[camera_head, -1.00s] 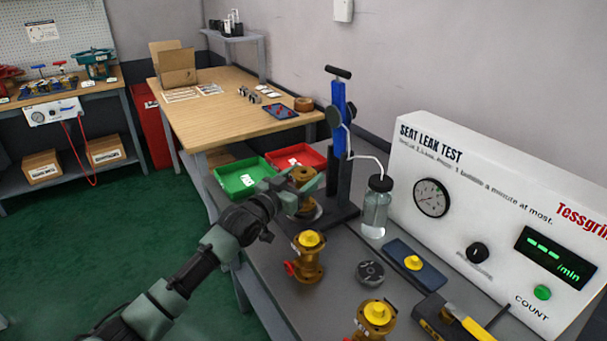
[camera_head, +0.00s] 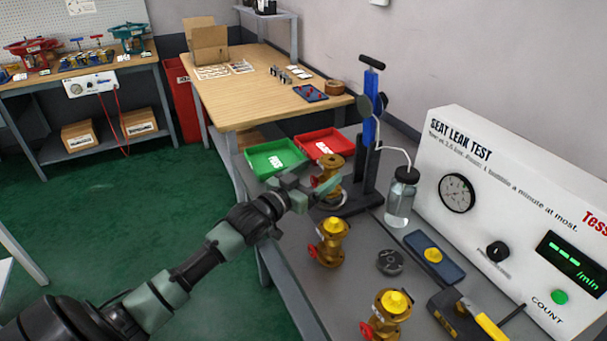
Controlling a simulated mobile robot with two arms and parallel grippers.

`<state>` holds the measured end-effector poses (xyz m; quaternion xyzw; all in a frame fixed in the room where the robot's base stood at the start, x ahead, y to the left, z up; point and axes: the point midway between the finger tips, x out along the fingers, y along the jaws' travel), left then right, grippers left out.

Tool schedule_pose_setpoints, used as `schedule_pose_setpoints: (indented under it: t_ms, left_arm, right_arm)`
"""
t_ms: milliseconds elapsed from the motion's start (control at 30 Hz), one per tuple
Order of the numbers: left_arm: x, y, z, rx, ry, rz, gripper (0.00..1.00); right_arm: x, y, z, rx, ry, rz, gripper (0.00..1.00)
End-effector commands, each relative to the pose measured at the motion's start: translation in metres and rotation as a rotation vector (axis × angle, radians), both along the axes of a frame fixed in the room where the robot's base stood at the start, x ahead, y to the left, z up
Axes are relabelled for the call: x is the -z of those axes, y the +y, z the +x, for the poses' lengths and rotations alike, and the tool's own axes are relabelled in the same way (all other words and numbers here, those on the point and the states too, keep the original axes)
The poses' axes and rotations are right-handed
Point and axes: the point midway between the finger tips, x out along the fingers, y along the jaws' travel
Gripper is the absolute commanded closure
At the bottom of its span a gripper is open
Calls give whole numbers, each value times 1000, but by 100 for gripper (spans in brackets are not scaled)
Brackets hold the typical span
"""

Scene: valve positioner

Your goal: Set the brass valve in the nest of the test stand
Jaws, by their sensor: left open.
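A brass valve (camera_head: 333,164) without a yellow cap stands upright at the base of the test stand (camera_head: 367,150), which has a blue column with a black handle. The nest under the valve is mostly hidden, so I cannot tell how fully it is seated. My left gripper (camera_head: 325,187) is open at the valve's near side, its fingers overlapping the valve's lower body in the picture. I cannot tell whether they touch it. Two more brass valves, with yellow caps and red handles, stand nearer on the bench: one in the middle (camera_head: 329,243), one at the front (camera_head: 386,315). My right gripper is not in view.
A green tray (camera_head: 262,162) and a red tray (camera_head: 311,139) lie behind the gripper. A bottle (camera_head: 400,200) stands right of the stand, before the white seat leak tester (camera_head: 470,150). A dark disc (camera_head: 390,262), a blue pad (camera_head: 440,262) and a yellow-handled tool (camera_head: 480,322) lie nearby.

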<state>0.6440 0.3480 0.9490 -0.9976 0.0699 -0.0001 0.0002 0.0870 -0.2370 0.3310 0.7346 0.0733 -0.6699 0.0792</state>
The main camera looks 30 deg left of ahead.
Motion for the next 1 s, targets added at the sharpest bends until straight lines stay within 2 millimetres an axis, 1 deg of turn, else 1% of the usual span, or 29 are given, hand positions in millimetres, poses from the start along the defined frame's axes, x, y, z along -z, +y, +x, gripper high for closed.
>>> schedule_pose_setpoints:
  t_ms: [33, 200, 300, 400, 533, 1000]
  left_arm:
    - [-3, 1, -12, 0, 6, 1, 17]
    - [-3, 6, -39, 0, 3, 0, 17]
    - [-2, 7, -51, 0, 2, 0, 17]
    - [-1, 8, -57, -1, 1, 0, 17]
    - [0, 9, -60, -1, 0, 0, 17]
    - [0, 8, -60, 0, -1, 0, 17]
  right_arm:
    - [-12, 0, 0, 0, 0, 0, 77]
    - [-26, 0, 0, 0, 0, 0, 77]
    - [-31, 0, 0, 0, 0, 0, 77]
    - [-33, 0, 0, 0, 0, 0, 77]
    - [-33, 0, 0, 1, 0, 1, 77]
    - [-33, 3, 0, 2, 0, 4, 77]
